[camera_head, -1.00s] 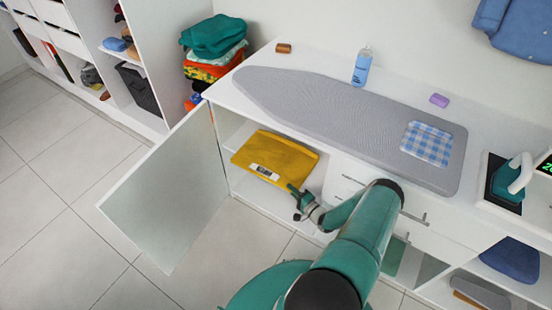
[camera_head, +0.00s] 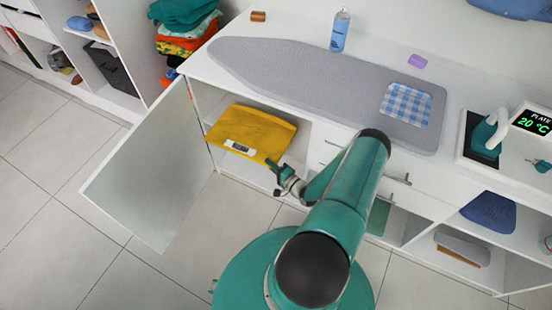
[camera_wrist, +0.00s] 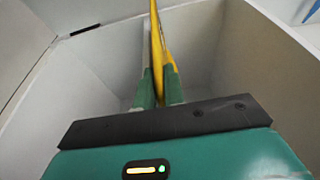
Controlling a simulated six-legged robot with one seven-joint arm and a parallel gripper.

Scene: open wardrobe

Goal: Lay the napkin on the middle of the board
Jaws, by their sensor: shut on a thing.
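A blue-and-white checked cloth (camera_head: 407,104) lies flat near the right end of the grey ironing board (camera_head: 300,76), which rests on the white counter. A yellow flat piece (camera_head: 255,128), like folded cloth with a white label, lies in the open compartment below the board. My gripper (camera_head: 278,168) is at its front right corner. In the wrist view my gripper (camera_wrist: 158,88) is shut on the yellow piece (camera_wrist: 161,45), seen edge-on between the green fingers. I cannot tell which of the two cloths is the napkin. The middle of the board is bare.
An open door (camera_head: 150,170) stands out left of the compartment. A spray bottle (camera_head: 340,31), spool (camera_head: 258,16) and purple block (camera_head: 418,61) stand behind the board. A teal iron (camera_head: 489,135) stands on its plate at right. Drawer handles (camera_head: 397,180) jut out near my arm.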

